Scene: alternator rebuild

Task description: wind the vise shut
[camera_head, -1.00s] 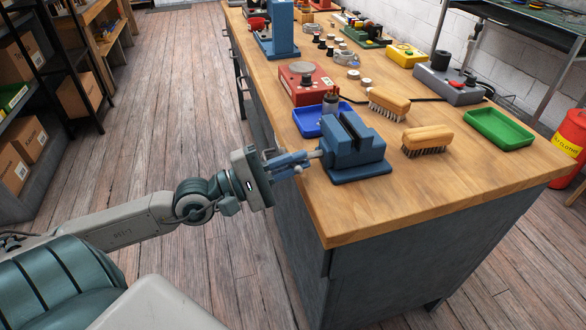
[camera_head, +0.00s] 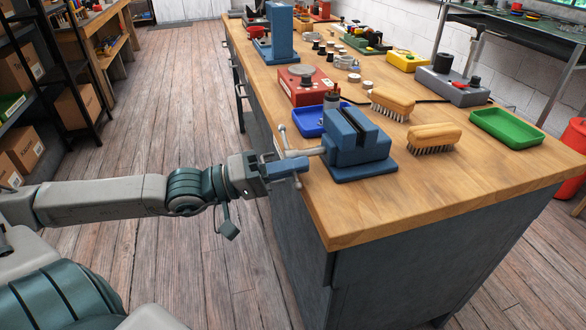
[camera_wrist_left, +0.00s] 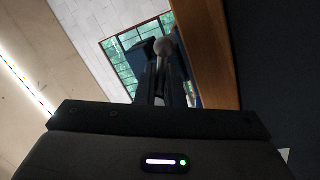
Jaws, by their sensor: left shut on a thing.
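The blue vise (camera_head: 360,148) stands near the left edge of the wooden bench, its screw and grey handle bar (camera_head: 285,141) pointing left past the edge. A dark slot shows between its jaws; I cannot tell exactly how wide it is. My left gripper (camera_head: 288,167) is shut on the lower part of the handle bar, beside the bench edge. The bar's upper end sticks up free, slightly tilted. My right gripper is not in view.
A blue tray (camera_head: 307,122) lies just behind the vise, with a red box (camera_head: 304,88) beyond it. Two wooden brushes (camera_head: 432,137) and a green tray (camera_head: 507,128) lie to the right. The bench front (camera_head: 420,197) is clear.

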